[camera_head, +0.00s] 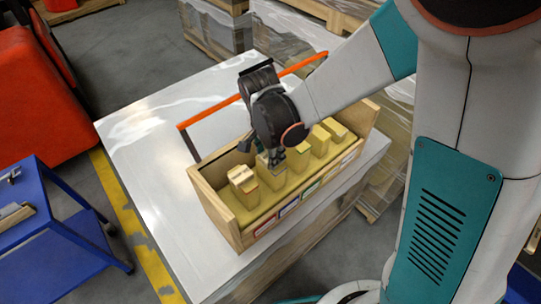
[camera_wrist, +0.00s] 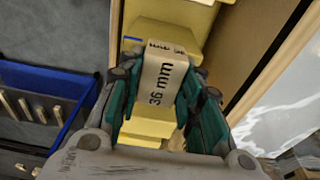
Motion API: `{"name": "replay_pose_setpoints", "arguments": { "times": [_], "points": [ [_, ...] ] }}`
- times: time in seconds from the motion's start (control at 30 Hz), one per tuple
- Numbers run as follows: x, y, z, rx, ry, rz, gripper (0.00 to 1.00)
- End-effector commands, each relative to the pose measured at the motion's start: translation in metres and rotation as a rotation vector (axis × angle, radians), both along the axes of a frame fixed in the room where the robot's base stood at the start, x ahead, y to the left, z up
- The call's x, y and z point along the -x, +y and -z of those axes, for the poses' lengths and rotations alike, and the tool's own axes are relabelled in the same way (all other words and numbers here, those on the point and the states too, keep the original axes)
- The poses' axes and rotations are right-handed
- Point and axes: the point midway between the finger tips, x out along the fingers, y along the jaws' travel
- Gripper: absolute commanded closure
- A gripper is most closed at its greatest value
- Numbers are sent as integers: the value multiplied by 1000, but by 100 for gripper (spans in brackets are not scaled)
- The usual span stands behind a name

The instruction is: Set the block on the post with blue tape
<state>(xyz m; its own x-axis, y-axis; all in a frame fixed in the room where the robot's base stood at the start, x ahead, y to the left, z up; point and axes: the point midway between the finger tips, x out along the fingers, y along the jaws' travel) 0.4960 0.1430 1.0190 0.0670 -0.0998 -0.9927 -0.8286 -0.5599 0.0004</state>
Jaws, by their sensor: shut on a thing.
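My gripper (camera_wrist: 158,92) is shut on a pale block marked "36 mm" (camera_wrist: 160,80), with a finger on each side of it. In the head view my gripper (camera_head: 268,160) is over the second post from the left in the wooden box, and hides much of the block and post top. A strip of blue tape (camera_wrist: 132,39) shows beside the block's far end in the wrist view. I cannot tell whether the block touches the post. The leftmost post (camera_head: 244,186) has a reddish band near its top.
The open wooden box (camera_head: 228,222) has coloured labels along its front and several yellow posts, including ones to the right (camera_head: 319,141). It stands on a white-topped table (camera_head: 150,130). An orange bar (camera_head: 303,65) runs behind the box. A blue cart (camera_head: 52,235) is at left.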

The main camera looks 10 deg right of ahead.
Motion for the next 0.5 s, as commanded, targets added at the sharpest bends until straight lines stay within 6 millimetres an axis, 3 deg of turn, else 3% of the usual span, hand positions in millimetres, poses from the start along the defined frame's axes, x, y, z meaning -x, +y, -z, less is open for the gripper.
{"name": "replay_pose_setpoints", "arguments": {
  "times": [0.27,0.3,0.33,0.37,0.5],
  "points": [
    [0,0,3,0,0,0,89],
    [0,0,2,0,0,0,58],
    [0,0,2,0,0,0,52],
    [0,0,2,0,0,0,47],
    [0,0,2,0,0,0,47]
  ]
}}
